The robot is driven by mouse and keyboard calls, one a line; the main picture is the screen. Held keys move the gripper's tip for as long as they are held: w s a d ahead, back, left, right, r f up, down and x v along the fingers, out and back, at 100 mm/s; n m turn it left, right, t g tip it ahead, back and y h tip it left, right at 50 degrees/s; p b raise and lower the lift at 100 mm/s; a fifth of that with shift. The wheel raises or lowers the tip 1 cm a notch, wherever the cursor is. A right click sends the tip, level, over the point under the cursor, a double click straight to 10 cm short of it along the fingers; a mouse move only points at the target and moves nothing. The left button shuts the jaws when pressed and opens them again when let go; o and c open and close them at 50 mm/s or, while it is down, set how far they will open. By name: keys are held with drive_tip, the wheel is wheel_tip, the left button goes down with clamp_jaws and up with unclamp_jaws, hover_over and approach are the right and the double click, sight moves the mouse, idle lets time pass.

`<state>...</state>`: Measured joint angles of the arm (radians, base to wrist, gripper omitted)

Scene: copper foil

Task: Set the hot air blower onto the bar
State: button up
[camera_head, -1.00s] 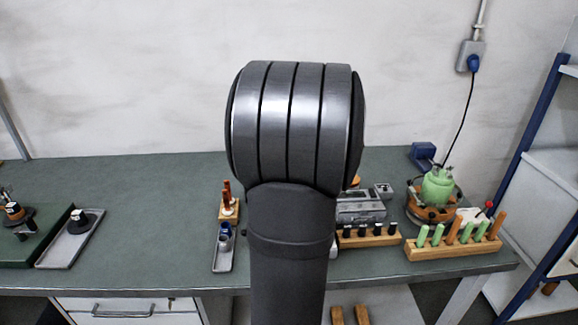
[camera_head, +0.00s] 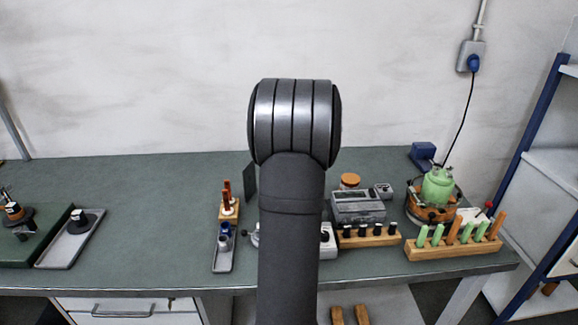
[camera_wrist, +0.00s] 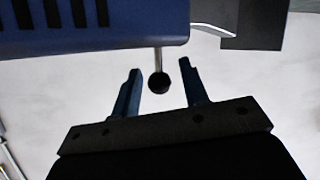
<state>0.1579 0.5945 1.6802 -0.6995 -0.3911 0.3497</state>
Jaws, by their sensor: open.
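In the wrist view my gripper (camera_wrist: 160,66) has its two blue-grey fingers spread apart. A thin rod ending in a black ball (camera_wrist: 158,84) shows between them, with gaps on both sides. The rod comes down from a blue housing with dark slots (camera_wrist: 100,40) at the top of the picture; this may be the hot air blower, but I cannot tell for sure. In the head view my arm hides the gripper and the middle of the bench. I cannot make out the bar for certain.
On the bench (camera_head: 140,185) stand a grey tray (camera_head: 62,252) at left, a tray with small bottles (camera_head: 222,262), a grey device (camera_head: 358,205), a green bottle (camera_head: 438,188) and a wooden rack with green and orange sticks (camera_head: 455,246). The bench's left-middle is clear.

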clamp_jaws()
drive_tip(key=shift+s+n+y, duration=0.25)
drive_tip(key=shift+n+y, duration=0.35)
drive_tip(key=shift+y, duration=0.1)
drive_tip(key=shift+s+a+n+g+y, duration=0.1)
drive_tip(key=shift+s+n+g+y, duration=0.15)
drive_tip(key=shift+n+y, duration=0.3)
drive_tip(key=shift+s+n+g+y, duration=0.15)
drive_tip(key=shift+n+g+y, duration=0.1)
drive_tip(key=shift+n+y, duration=0.25)
drive_tip(key=n+y, duration=0.1)
drive_tip(key=s+n+g+y, duration=0.1)
drive_tip(key=n+g+y, duration=0.1)
drive_tip(key=y, duration=0.1)
drive_tip(key=shift+s+n, duration=0.25)
drive_tip(key=shift+n, duration=0.1)
drive_tip(key=shift+s+d+n+g+y, duration=0.2)
drive_tip(key=shift+s+n+g+y, duration=0.2)
drive_tip(key=shift+n+g+y, duration=0.55)
drive_tip(key=shift+s+d+n+g+y, duration=0.25)
drive_tip(key=shift+s+n+g+y, duration=0.2)
drive_tip(key=shift+n+g, duration=0.9)
drive_tip(key=shift+s+d+n+g+y, duration=0.2)
drive_tip(key=shift+s+n+g+y, duration=0.15)
drive_tip(key=shift+n+g+y, duration=0.6)
drive_tip(key=shift+n+g, duration=0.25)
drive_tip(key=shift+g, duration=0.2)
